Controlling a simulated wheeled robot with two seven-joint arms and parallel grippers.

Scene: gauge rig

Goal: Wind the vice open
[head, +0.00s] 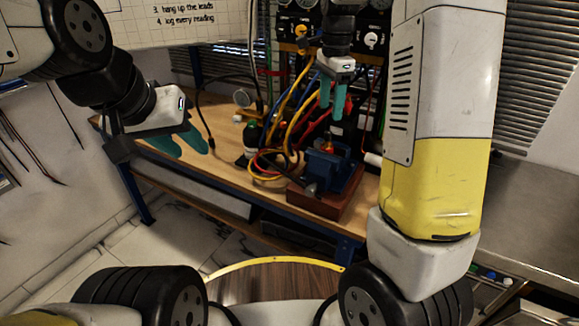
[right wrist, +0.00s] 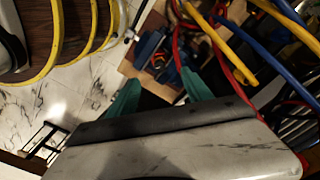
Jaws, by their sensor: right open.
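The blue vice (head: 342,178) stands on a red-brown block (head: 325,207) at the front right of the workbench. A dark part at its front left looks like its screw end. How far its jaws stand apart is too small to tell. My right gripper (head: 333,97) points down, open and empty, above and behind the vice. In the right wrist view, its teal fingers (right wrist: 157,92) are apart, with the vice (right wrist: 150,46) beyond them.
Red, yellow and blue leads (head: 296,125) hang down and coil left of the vice, close to my right gripper. A small green-topped item (head: 250,135) and a round gauge (head: 242,97) are on the bench (head: 222,118). A panel with dials stands behind.

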